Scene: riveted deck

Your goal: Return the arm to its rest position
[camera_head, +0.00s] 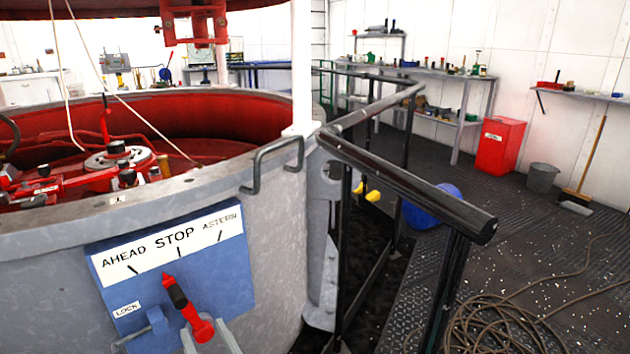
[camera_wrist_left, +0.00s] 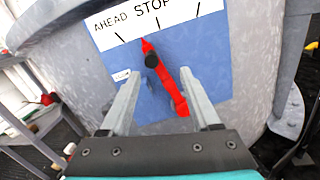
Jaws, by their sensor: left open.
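The blue control panel (camera_head: 232,272) on the grey curved housing has a white label strip reading AHEAD, STOP and ASTERN. My left gripper (camera_head: 207,338) is open at the bottom of the head view, close to the lever's lower end. In the left wrist view, my left gripper's two grey fingers (camera_wrist_left: 157,92) stand apart on either side of the lever, with gaps showing. Whether they touch it I cannot tell. My right gripper is not in view.
A LOCK tab (camera_head: 158,325) sits at the panel's lower left. A grey handle (camera_head: 270,165) sticks out from the housing rim. A black railing (camera_head: 410,185) runs along the right. A coiled rope (camera_head: 495,325) lies on the deck. Open floor lies beyond the railing.

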